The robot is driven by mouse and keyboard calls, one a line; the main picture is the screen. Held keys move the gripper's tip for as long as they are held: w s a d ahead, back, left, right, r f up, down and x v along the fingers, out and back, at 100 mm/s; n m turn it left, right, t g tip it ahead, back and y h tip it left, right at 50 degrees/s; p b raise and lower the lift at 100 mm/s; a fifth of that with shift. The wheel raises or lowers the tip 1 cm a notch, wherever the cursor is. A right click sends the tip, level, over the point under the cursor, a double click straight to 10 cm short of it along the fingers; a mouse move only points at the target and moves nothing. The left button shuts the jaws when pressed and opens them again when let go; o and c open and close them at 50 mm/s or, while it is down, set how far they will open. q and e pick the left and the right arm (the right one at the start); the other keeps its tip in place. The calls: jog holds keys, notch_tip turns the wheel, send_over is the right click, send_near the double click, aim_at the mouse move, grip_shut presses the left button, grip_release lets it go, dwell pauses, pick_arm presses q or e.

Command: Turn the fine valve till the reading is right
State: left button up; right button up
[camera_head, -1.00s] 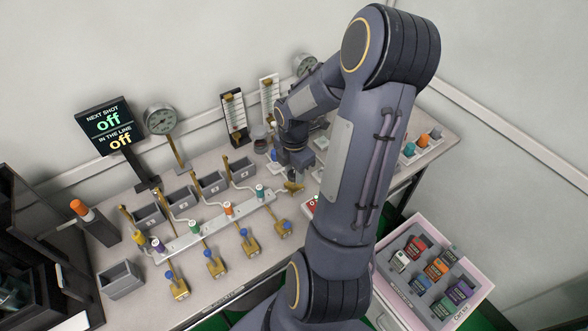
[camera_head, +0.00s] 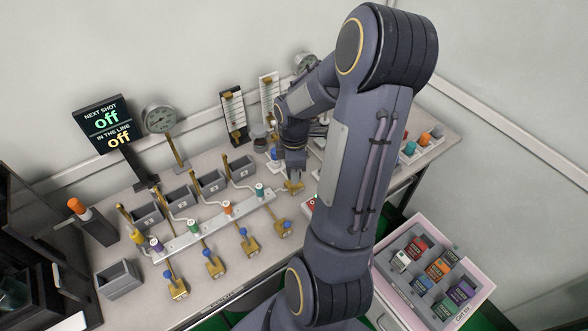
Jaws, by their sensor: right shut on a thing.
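My right gripper (camera_head: 295,172) points down at the right end of the white manifold (camera_head: 215,226). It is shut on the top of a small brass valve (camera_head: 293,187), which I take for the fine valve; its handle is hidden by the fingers. A round dial gauge (camera_head: 158,118) stands at the back left, its needle too small to read. A black display (camera_head: 107,122) reads "NEXT SHOT off" and "IN THE LINE off". A second gauge (camera_head: 305,65) is partly hidden behind my right arm. My left gripper is out of view.
Several blue-handled brass valves (camera_head: 213,264) line the manifold's front, with grey bins (camera_head: 210,182) behind. Two scaled panels (camera_head: 233,114) stand by the wall. A pink-edged drawer (camera_head: 397,296) with coloured blocks is at lower right. My right arm hides the bench's right middle.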

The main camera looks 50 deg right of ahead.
jog(key=m, duration=0.5)
jog(key=shift+m+b, duration=0.3)
jog(key=shift+b, duration=0.05)
dwell(0.5)
jog(key=o, duration=1)
notch_tip(320, 180, up, 8)
jog(key=shift+f, duration=0.1)
